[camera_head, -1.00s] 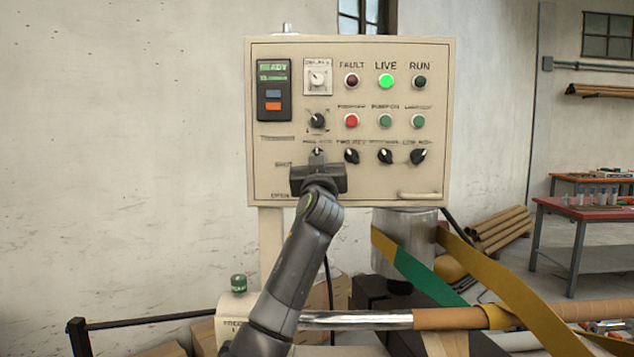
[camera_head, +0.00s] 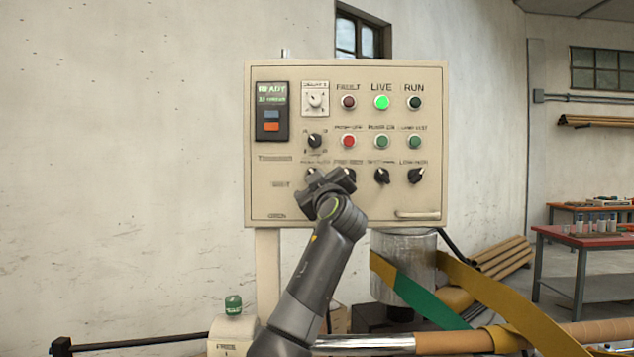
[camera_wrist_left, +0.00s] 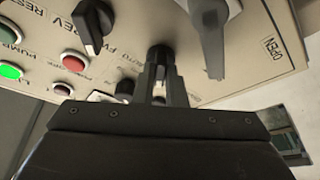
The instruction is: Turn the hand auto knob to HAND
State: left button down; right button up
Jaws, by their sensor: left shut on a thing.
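The hand auto knob (camera_wrist_left: 160,57) is a small dark knob on the cream control panel (camera_head: 263,205). In the head view it is mostly hidden behind my left gripper (camera_head: 313,176), at the left end of the bottom knob row. In the left wrist view the two fingers of my left gripper (camera_wrist_left: 162,80) are closed around it, under a partly covered label reading AUTO. The gripper is tilted, its right side higher in the head view. The knob's pointer is hidden, so its setting cannot be read. My right gripper is not in view.
A black FWD REV knob (camera_wrist_left: 92,28) sits close beside the gripper. A grey lever (camera_wrist_left: 210,35) near the OPEN label is on the other side. The LIVE lamp (camera_head: 382,102) glows green.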

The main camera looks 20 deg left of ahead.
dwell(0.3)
pick_arm(q)
jog(key=c, duration=1.5)
grip_release()
